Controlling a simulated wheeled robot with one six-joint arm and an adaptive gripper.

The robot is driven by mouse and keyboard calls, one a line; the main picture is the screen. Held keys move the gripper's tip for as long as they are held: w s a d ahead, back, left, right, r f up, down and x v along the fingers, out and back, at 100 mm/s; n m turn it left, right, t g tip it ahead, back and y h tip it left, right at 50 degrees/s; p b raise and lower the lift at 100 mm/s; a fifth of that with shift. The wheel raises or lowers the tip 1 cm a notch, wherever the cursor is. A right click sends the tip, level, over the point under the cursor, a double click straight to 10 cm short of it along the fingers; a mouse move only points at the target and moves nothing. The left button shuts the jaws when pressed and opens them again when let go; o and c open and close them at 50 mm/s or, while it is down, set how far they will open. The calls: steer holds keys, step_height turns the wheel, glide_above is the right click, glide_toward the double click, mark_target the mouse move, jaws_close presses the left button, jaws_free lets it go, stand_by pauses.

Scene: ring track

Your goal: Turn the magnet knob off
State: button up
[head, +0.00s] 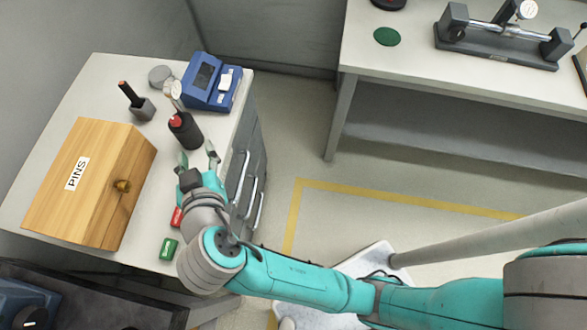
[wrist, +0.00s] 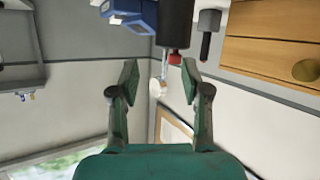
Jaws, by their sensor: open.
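The magnet knob (head: 176,120) appears to be the red part on the upper end of a dark cylindrical stand (head: 187,134) on the left bench. The red knob (wrist: 175,57) also shows in the wrist view at the end of the dark cylinder (wrist: 175,22). A round dial gauge (head: 173,90) stands just behind the stand. My gripper (head: 197,157) is open and empty, with its fingers on the near side of the stand. In the wrist view, the knob lies beyond my fingertips (wrist: 160,80), between them. I cannot read the knob's setting.
A wooden PINS box (head: 103,150) stands left of my gripper. Red (head: 177,217) and green (head: 169,249) tags lie near the front.

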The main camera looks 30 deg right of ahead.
steer(key=s+d+f+n+y, duration=0.2)
steer(key=s+d+f+n, duration=0.1)
steer(key=d+f, duration=0.55)
steer(key=s+d+f, duration=0.2)
steer(key=s+d, duration=0.1)
steer(key=s, duration=0.2)
steer(key=s+d+f+y, duration=0.1)
steer(key=s+d+f, duration=0.2)
steer(key=s, duration=0.3)
steer(key=shift+d+f+n+y, duration=0.3)
steer(key=shift+d+n, duration=0.1)
steer(key=shift+d, duration=0.4)
